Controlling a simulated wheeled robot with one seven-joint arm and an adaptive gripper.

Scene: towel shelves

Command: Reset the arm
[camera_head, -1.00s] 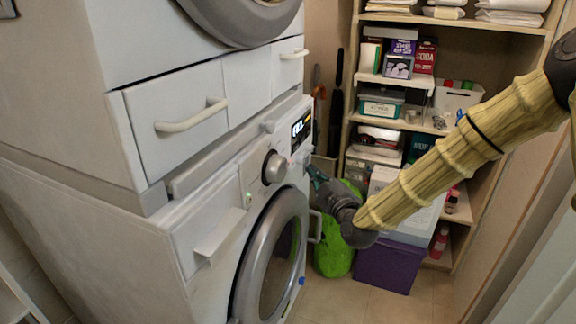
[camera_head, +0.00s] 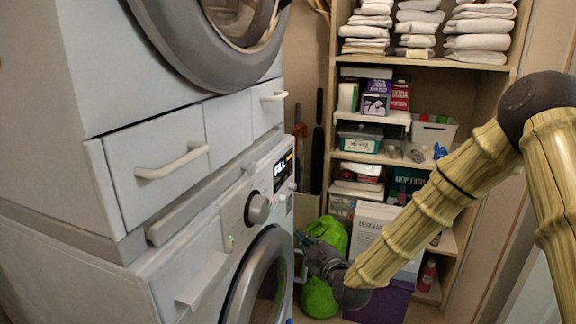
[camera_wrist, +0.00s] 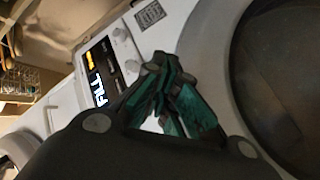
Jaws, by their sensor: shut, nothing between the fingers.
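My arm (camera_head: 430,205), with a bamboo-like yellow surface, comes in from the right and slopes down to the left. My gripper (camera_head: 300,238) is at its end, in front of the lower washing machine (camera_head: 180,265), near the right side of its round door. In the wrist view my gripper (camera_wrist: 160,62) has dark and teal fingers drawn together at the tips, with nothing held. Behind them are the machine's lit display (camera_wrist: 100,75) and its dark round door (camera_wrist: 285,80). I cannot tell whether the fingertips touch the machine.
A second machine with a round door (camera_head: 215,50) is stacked above drawers with white handles (camera_head: 172,163). Shelves (camera_head: 490,68) at the back hold folded white towels (camera_head: 480,28), boxes and bins. A green bag (camera_head: 322,295) and a purple box (camera_head: 385,303) stand on the floor.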

